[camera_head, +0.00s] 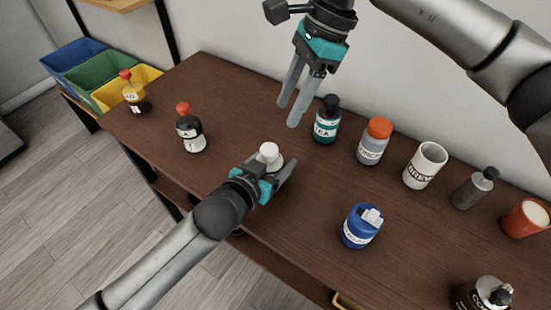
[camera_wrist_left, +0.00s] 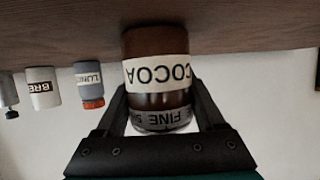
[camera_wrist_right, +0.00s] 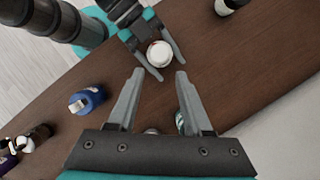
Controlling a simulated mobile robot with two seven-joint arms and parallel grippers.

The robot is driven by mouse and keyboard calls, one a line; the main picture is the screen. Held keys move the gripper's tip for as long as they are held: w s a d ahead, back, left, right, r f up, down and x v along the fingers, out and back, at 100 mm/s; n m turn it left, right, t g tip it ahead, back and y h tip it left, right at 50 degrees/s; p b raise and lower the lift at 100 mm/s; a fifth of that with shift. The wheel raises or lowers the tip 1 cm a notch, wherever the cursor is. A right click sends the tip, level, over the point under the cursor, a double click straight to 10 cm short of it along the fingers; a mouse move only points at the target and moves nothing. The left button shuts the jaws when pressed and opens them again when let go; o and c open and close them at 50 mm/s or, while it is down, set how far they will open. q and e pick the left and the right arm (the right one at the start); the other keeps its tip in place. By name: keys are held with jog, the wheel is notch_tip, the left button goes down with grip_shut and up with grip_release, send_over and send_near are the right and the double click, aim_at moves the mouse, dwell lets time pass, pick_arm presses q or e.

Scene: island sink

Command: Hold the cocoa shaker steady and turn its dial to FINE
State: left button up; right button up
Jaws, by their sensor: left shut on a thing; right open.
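The cocoa shaker (camera_wrist_left: 158,44) stands on the wooden table (camera_head: 235,95), with a brown body, a white COCOA label and a white top (camera_head: 268,151). My left gripper (camera_head: 272,166) is shut around it, one finger on each side. In the left wrist view, upside down, the grey dial ring (camera_wrist_left: 160,118) shows FINE and part of another word; I cannot tell which setting is selected. My right gripper (camera_head: 288,114) is open and empty, above and behind the shaker. In the right wrist view the white top (camera_wrist_right: 160,54) appears beyond its fingertips (camera_wrist_right: 160,73).
Right of the shaker stand a TEA bottle (camera_head: 325,128), an orange-lidded jar (camera_head: 373,145), a BREW mug (camera_head: 425,165), a grey bottle (camera_head: 473,190) and a blue container (camera_head: 361,228). Two red-capped bottles (camera_head: 190,135) (camera_head: 133,93) stand left.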

aim_at(269, 149)
jog(key=shift+o, duration=0.2)
jog(key=shift+o, duration=0.7)
jog(key=shift+a, duration=0.1)
jog(key=shift+o, duration=0.8)
jog(key=shift+s+a+r+h, duration=0.15)
jog(key=shift+a+r+h, duration=0.1)
jog(key=shift+a+h, duration=0.05)
jog(key=shift+o, duration=0.3)
jog(key=shift+s+a+r+n+t+h, duration=0.2)
jog(key=shift+a+r+n+h, duration=0.2)
jog(key=shift+a+h, duration=0.2)
jog(key=shift+s+a+r+n+t+h, duration=0.2)
jog(key=shift+a+r+n+h, duration=0.1)
jog(key=shift+a+r+h, duration=0.3)
jog(key=shift+h, duration=0.4)
jog(key=f, duration=1.1)
jog(key=shift+s+a+f, duration=0.1)
jog(key=shift+a+f, duration=0.15)
jog(key=shift+a, duration=0.1)
jog(key=shift+c, duration=0.4)
grip_shut()
